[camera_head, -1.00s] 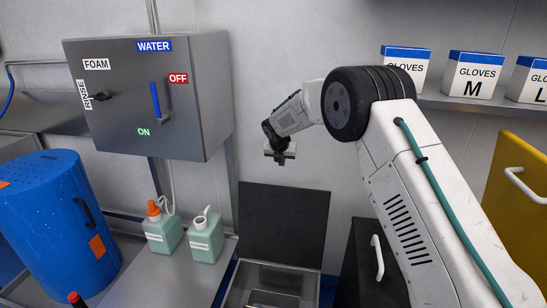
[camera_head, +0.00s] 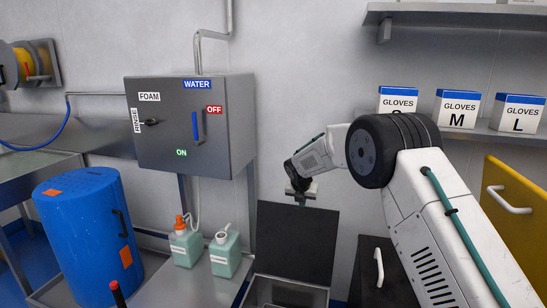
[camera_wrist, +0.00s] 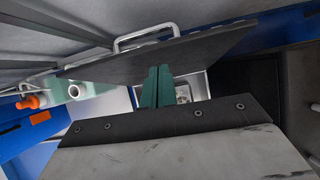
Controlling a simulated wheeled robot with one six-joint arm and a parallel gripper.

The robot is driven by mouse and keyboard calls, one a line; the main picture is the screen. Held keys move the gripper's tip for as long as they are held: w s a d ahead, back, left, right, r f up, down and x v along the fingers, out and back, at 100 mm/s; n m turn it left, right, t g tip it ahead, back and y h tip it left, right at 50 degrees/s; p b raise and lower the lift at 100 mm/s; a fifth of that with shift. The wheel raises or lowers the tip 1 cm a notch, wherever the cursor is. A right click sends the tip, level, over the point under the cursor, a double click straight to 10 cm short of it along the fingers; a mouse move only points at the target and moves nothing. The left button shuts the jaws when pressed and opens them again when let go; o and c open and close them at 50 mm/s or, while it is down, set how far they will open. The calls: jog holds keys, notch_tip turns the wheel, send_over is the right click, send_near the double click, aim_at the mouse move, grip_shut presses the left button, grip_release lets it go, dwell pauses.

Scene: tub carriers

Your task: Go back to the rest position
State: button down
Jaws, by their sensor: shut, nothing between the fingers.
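My gripper (camera_head: 301,195) is held in the air in the head view, in front of the wall and above the raised dark lid (camera_head: 295,243) of an open metal bin (camera_head: 285,292). In the wrist view my gripper's green fingers (camera_wrist: 157,87) are shut together with nothing between them. The dark lid (camera_wrist: 160,52) and its metal handle show just beyond them. Part of the bin's inside shows behind the fingers.
A steel control box (camera_head: 191,122) with a blue lever is on the wall to the left. Two green bottles (camera_head: 186,247) (camera_head: 224,254) and a blue drum (camera_head: 88,235) stand below it. Glove boxes (camera_head: 457,108) sit on a shelf at right. A yellow door (camera_head: 516,222) stands open at right.

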jog(key=s+d+f+m+g, duration=0.2)
jog(key=s+d+m+g, duration=0.1)
jog(key=s+m, duration=0.7)
jog(key=s+d+r+m+g, duration=0.1)
jog(key=s+d+r+m, duration=0.3)
jog(key=s, duration=0.5)
jog(key=s+d+r+m+g, duration=0.1)
jog(key=s+d+r+m, duration=0.1)
jog(key=s+r+m, duration=0.55)
jog(key=s+d+r+m+g, duration=0.1)
jog(key=s+d+r+m, duration=0.25)
jog(key=s, duration=0.75)
jog(key=s+d+r+m+t, duration=0.1)
jog(key=s+r+m, duration=0.2)
jog(key=s, duration=0.9)
jog(key=s+d+r+m+y, duration=0.1)
jog(key=s+d+r+m, duration=0.1)
jog(key=s, duration=1.1)
jog(key=r+m, duration=0.1)
jog(key=m, duration=0.1)
jog(key=shift+d+r+m+t+y, duration=0.2)
jog(key=shift+m+t+y, duration=0.1)
jog(key=shift+t, duration=0.1)
